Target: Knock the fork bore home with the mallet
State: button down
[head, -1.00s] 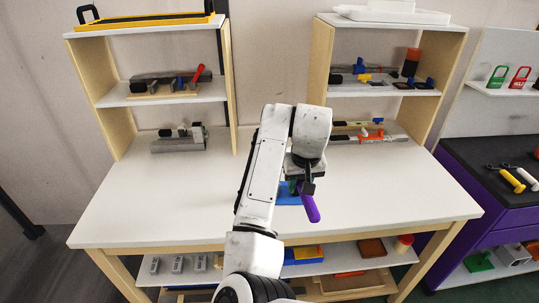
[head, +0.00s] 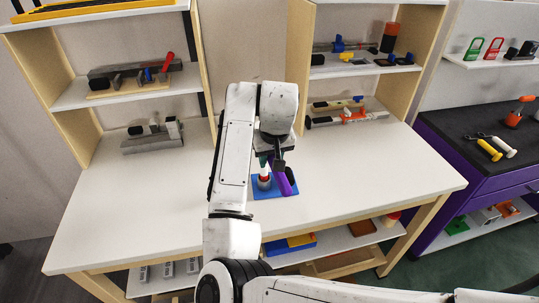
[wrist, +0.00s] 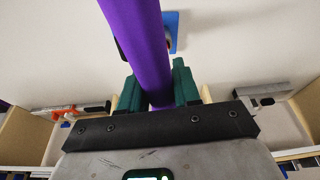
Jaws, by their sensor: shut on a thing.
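My gripper (head: 273,158) is shut on the mallet's purple handle (head: 282,181), over the middle of the white table. In the wrist view the handle (wrist: 138,35) passes between the green finger pads of my gripper (wrist: 158,88). The mallet's head is mostly hidden; a dark bit shows beside the handle. A blue plate (head: 262,193) lies on the table under my gripper. A small upright part (head: 264,180) with grey, red and white stands on it, just left of the handle. I cannot tell how deep anything sits in it. The blue plate also shows in the wrist view (wrist: 173,20).
A grey vise-like tool (head: 152,138) stands at the table's back left. Shelves rise on both sides behind. The table's left and right front are clear. A purple bench (head: 485,150) stands at the right.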

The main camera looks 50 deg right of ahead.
jog(key=shift+f+b, duration=1.05)
jog(key=shift+f, duration=1.75)
jog(key=shift+r, duration=0.1)
notch_tip(320, 180, up, 5)
jog(key=p, duration=0.4)
jog(key=shift+p, duration=0.35)
jog(key=shift+f, duration=0.2)
notch_tip(320, 180, down, 6)
jog(key=b, duration=0.4)
jog(key=shift+r+p, duration=1.9)
jog(key=shift+r, duration=0.75)
